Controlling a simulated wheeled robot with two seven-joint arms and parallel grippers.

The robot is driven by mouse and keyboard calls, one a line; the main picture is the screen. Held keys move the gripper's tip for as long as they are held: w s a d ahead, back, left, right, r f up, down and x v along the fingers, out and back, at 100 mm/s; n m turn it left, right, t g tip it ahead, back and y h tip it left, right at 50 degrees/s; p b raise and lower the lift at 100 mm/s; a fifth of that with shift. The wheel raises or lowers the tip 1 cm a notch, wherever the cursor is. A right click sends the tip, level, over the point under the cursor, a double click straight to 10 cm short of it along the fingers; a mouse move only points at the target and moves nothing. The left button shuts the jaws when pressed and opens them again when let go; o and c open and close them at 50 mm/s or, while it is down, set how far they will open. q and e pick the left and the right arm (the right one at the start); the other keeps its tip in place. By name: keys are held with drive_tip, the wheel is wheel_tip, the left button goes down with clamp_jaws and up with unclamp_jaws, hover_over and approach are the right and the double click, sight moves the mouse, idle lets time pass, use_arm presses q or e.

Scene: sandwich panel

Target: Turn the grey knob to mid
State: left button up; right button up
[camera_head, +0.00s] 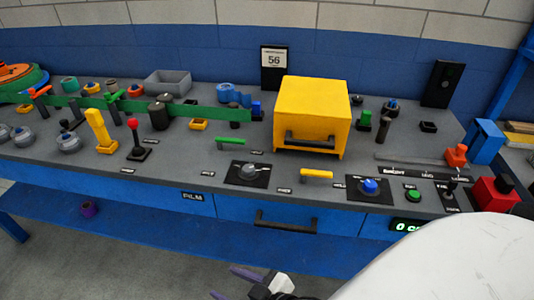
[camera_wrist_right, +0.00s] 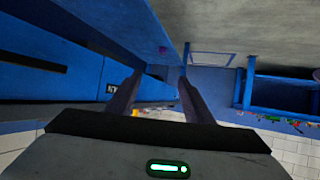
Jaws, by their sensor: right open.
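The grey knob (camera_head: 249,171) sits on a black square plate (camera_head: 243,181) near the front edge of the bench, left of the yellow bar handle. My right gripper (camera_head: 231,284) is at the bottom of the head view, in front of and below the bench edge, apart from the knob. In the right wrist view its two fingers (camera_wrist_right: 158,85) are spread with nothing between them. The wrist view shows the blue bench front and floor, not the knob. My left gripper is not in view.
A blue knob (camera_head: 370,186) on another black plate and a green button (camera_head: 413,195) stand to the right. A yellow box (camera_head: 312,108) stands behind. A red-topped lever (camera_head: 135,138) is to the left. A drawer handle (camera_head: 285,222) juts out below the bench edge.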

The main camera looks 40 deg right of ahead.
drive_tip(key=w+a+r+n+t+y+b, duration=0.1)
drive_tip(key=w+a+r+n+y, duration=0.3)
drive_tip(key=r, duration=0.3)
drive_tip(key=w+a+r+n+t+y+b, duration=0.1)
drive_tip(key=w+a+r+n+y, duration=0.2)
drive_tip(key=r, duration=0.4)
drive_tip(key=w+a+r+n+t+y+b, duration=0.2)
drive_tip(key=w+a+r+n+y, duration=0.2)
drive_tip(key=r, duration=0.3)
drive_tip(key=s+a+r+n+g+y+b, duration=0.2)
drive_tip(key=s+a+r+n+g+y, duration=0.3)
drive_tip(key=n+g, duration=0.55)
drive_tip(key=n+g+h+b, duration=0.2)
drive_tip(key=n+h+b, duration=0.35)
drive_tip(key=h, duration=1.65)
approach(248, 168)
drive_tip(key=shift+m, duration=0.7)
drive_tip(key=b+x, duration=0.2)
drive_tip(key=x, duration=0.6)
drive_tip(key=shift+f, duration=0.15)
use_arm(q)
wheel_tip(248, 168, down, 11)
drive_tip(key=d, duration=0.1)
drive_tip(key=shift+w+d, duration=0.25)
